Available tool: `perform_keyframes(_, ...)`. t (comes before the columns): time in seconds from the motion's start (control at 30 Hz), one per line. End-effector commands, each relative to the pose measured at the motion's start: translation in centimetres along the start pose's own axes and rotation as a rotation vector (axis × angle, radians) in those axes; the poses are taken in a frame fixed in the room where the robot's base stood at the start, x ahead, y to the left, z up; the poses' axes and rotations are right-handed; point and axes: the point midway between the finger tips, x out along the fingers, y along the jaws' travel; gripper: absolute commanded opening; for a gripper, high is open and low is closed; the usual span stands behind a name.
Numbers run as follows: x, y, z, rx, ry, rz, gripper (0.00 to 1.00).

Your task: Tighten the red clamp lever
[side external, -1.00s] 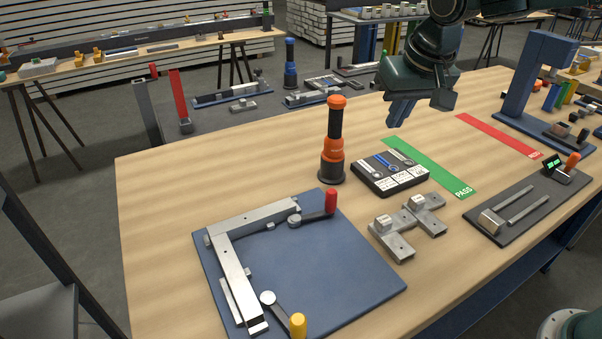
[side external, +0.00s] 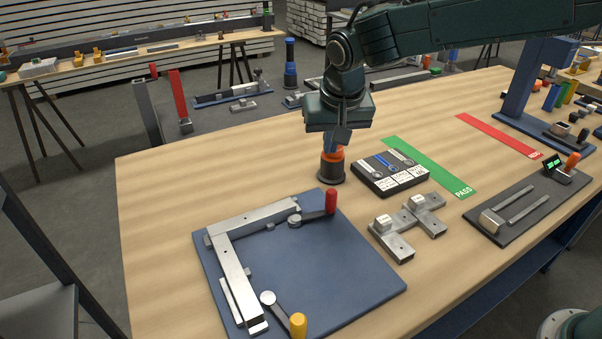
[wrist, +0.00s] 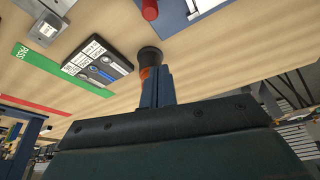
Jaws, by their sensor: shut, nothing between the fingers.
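The red clamp lever (side external: 331,201) stands at the upper right corner of the blue fixture plate (side external: 350,275), with its arm beside the end of a metal bar. Part of the red lever also shows at the top of the wrist view (wrist: 150,10). My gripper (side external: 331,146) is shut and points down, behind the red lever in the side view and in front of the orange-and-black post tool (side external: 332,168). It hides the upper part of that tool. In the wrist view the shut fingers (wrist: 157,80) overlap the tool. I cannot tell whether they touch it.
A yellow lever (side external: 298,325) stands at the plate's front corner. A black tray of tools (side external: 390,184) lies right of my gripper. Metal brackets (side external: 395,240) and a green PASS strip (side external: 430,165) lie farther right. Bare wood lies left of the plate.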

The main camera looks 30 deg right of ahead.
Motion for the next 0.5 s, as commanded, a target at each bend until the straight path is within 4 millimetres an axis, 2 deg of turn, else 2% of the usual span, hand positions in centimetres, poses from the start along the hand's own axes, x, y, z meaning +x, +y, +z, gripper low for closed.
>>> perform_keyframes(0.27, 3.0, 0.1, 0.1, -0.001, -0.003, 0.003, 0.0)
perform_keyframes(0.5, 6.5, 0.1, 0.1, 0.0, -0.003, 0.002, 0.0)
